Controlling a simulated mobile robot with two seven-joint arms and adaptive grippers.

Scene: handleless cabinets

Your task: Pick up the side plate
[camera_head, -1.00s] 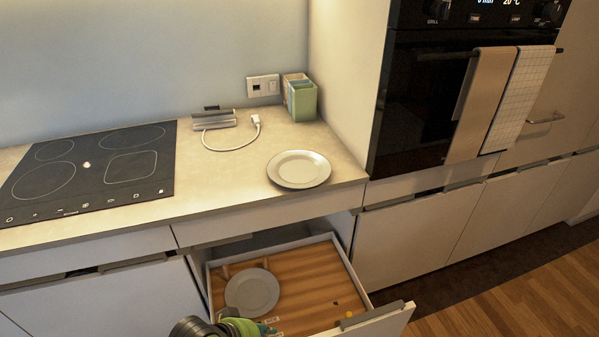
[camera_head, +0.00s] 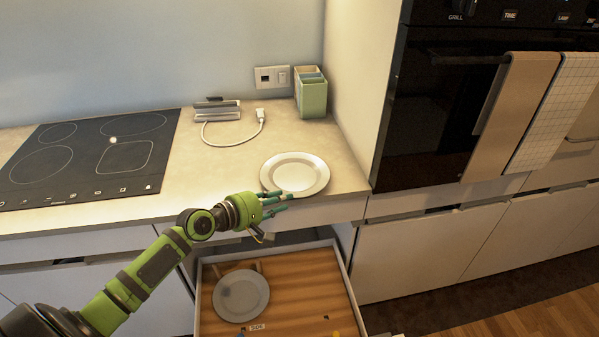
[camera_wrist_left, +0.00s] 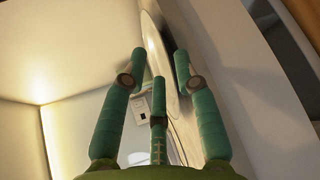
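A pale round plate (camera_head: 295,173) lies flat on the counter near its front edge. A second, grey round plate (camera_head: 241,296) lies in the open drawer; I cannot tell which one is called the side plate. My left gripper (camera_head: 279,204) is at the counter's front edge, its fingers pointing right at the near rim of the counter plate. In the left wrist view my left gripper (camera_wrist_left: 160,68) has its fingers spread, with the plate (camera_wrist_left: 157,48) seen nearly edge-on between and beyond them. Contact cannot be told. My right gripper is out of view.
The open drawer (camera_head: 345,285) juts out below the counter under my left gripper. A black cooktop (camera_head: 88,160) is at left. A cable device (camera_head: 217,110) and a green container (camera_head: 311,95) stand at the back. A tall oven cabinet (camera_head: 440,110) bounds the right.

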